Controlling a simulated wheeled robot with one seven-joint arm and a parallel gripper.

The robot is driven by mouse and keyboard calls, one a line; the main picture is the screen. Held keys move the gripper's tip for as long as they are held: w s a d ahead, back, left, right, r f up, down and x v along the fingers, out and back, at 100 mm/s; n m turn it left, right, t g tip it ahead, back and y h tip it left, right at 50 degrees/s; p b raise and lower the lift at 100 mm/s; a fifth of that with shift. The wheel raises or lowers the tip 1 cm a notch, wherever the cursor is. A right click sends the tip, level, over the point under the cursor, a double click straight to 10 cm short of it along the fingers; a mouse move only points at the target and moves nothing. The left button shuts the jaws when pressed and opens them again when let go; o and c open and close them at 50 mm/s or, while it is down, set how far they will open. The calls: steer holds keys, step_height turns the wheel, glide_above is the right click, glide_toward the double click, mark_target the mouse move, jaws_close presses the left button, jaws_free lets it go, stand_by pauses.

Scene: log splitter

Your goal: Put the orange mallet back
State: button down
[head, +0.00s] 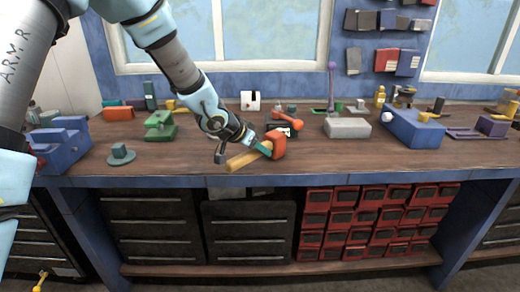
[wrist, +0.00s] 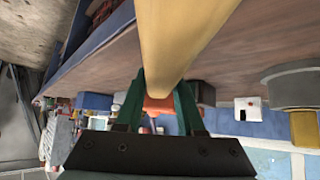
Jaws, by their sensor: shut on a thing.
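The orange mallet has an orange head (head: 279,144) and a yellow handle (head: 243,161). In the head view it is near the front edge of the workbench, with its head to the right and its handle pointing left and towards the front. My gripper (head: 264,150) is shut on the mallet's handle close to the head. In the wrist view the handle (wrist: 185,40) runs up between the green fingers of my gripper (wrist: 160,100), with an orange patch behind them. I cannot tell whether the mallet touches the bench top.
An orange tool (head: 287,122) lies just behind the mallet. A green vise-like tool (head: 160,125) stands left, a grey block (head: 347,128) and a blue machine (head: 412,130) right. Red drawers (head: 375,222) are below.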

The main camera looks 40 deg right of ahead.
mark_target(240, 156)
steer(key=shift+f, duration=0.4)
steer(key=shift+c, duration=2.2)
jaws_free()
steer(key=p+v, duration=0.1)
steer(key=v, duration=0.9)
steer(key=shift+a+r+p, duration=0.2)
steer(key=shift+r+p, duration=0.1)
steer(key=shift+r, duration=0.05)
steer(key=shift+w+a, duration=0.1)
